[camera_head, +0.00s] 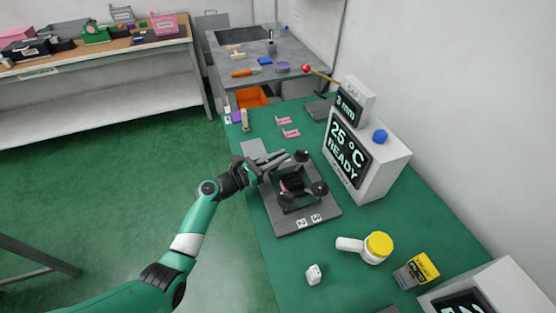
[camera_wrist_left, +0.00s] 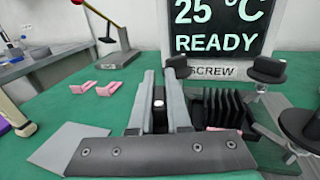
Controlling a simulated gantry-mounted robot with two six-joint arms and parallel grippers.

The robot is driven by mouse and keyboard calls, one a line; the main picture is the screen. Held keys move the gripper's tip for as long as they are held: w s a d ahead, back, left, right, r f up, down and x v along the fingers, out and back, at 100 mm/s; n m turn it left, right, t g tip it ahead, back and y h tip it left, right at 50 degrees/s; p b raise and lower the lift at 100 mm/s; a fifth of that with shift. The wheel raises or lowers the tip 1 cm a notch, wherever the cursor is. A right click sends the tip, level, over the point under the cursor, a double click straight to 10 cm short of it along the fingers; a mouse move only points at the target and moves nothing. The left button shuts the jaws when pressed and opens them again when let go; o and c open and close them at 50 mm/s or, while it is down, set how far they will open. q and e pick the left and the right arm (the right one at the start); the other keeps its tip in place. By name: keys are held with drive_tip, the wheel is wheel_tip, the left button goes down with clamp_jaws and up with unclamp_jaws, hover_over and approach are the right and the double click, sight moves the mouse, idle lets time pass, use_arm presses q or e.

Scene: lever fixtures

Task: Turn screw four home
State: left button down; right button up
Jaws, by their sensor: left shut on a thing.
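The grey fixture plate (camera_head: 275,222) lies on the green bench and bears a dark finned block (camera_head: 291,184). Black screw knobs stand at its far right (camera_head: 302,156), near right (camera_head: 319,188) and near left (camera_head: 285,200); they also show in the left wrist view (camera_wrist_left: 265,68). Tags 2 and 3 sit on the plate's near edge; no tag four is readable. My left gripper (camera_head: 275,162) is over the far-left corner. Its fingers (camera_wrist_left: 160,100) are closed on the corner screw there, mostly hidden between them. My right gripper is out of view.
A white display box (camera_head: 384,165) reading 25 °C READY stands right of the plate. A 3 mm gap readout (camera_head: 352,100) sits above it. Pink clips (camera_head: 287,127) lie beyond. A yellow-capped bottle (camera_head: 378,247) and a white die (camera_head: 313,274) lie nearer.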

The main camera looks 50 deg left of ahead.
use_arm(q)
drive_tip(key=shift+d+m+h+b, duration=0.2)
drive_tip(key=shift+m+h+b, duration=0.25)
drive_tip(key=shift+m+h, duration=0.7)
drive_tip(key=shift+s+n+h, duration=0.1)
drive_tip(key=shift+n+h, duration=0.15)
drive_tip(key=c, duration=0.9)
unclamp_jaws()
